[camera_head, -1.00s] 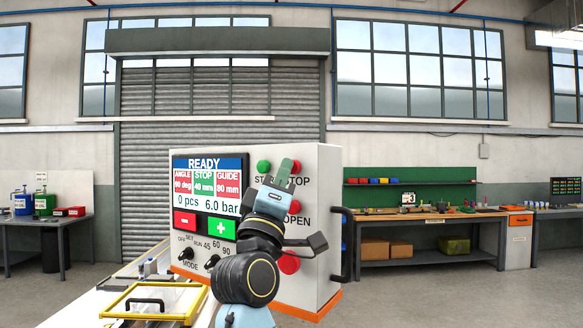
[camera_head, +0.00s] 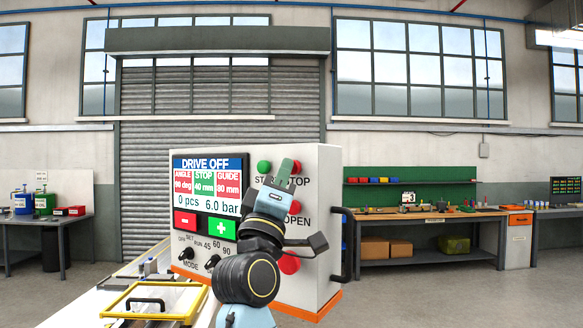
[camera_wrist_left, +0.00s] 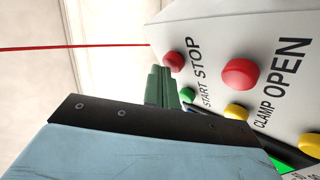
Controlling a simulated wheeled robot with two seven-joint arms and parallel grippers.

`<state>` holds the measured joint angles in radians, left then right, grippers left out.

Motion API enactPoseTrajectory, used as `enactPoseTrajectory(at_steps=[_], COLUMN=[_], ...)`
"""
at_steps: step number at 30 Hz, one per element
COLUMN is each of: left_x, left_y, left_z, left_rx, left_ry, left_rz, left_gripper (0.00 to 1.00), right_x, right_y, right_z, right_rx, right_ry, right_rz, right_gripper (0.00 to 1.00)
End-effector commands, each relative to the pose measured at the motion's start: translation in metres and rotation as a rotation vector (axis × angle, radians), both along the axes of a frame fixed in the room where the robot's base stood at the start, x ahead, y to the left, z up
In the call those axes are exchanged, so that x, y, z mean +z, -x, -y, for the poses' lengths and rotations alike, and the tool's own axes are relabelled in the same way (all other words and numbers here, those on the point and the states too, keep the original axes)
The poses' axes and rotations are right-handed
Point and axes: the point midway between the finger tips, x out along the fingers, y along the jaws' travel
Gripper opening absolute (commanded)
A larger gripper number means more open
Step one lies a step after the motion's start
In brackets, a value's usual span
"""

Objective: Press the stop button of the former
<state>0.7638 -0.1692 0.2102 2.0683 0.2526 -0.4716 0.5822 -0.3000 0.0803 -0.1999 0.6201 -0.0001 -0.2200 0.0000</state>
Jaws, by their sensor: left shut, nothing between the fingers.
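The former's control box (camera_head: 326,200) stands ahead, white with a screen (camera_head: 211,184) reading DRIVE OFF. Its red stop button (camera_head: 297,167) shows at the top right, partly behind my left gripper (camera_head: 287,166). The green start button (camera_head: 264,167) is left of it. In the left wrist view the stop button (camera_wrist_left: 174,61) sits beside the STOP label, and the gripper's green fingertips (camera_wrist_left: 160,82) are shut and empty close to it. I cannot tell whether they touch it. My right gripper is not in view.
A red OPEN button (camera_head: 294,207) and a lower red button (camera_head: 289,264) are partly behind my left arm. A black handle (camera_head: 347,245) runs down the box's right side. A yellow-framed guard (camera_head: 150,301) lies at the front left.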

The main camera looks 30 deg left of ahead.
Motion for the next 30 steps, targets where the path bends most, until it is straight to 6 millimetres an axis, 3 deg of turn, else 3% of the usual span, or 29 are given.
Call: enactPoseTrajectory(at_steps=[17, 30], left_x=[-0.001, 0.000], left_y=[0.013, 0.054], left_z=[-0.001, -0.003], left_rx=[-0.001, 0.000], left_ry=[0.001, 0.001], left_rz=[-0.001, -0.001], left_gripper=[0.00, 0.00], right_x=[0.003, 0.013], right_y=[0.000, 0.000], right_z=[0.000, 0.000], right_rx=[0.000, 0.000], right_ry=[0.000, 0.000], right_rz=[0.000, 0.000], right_gripper=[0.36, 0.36])
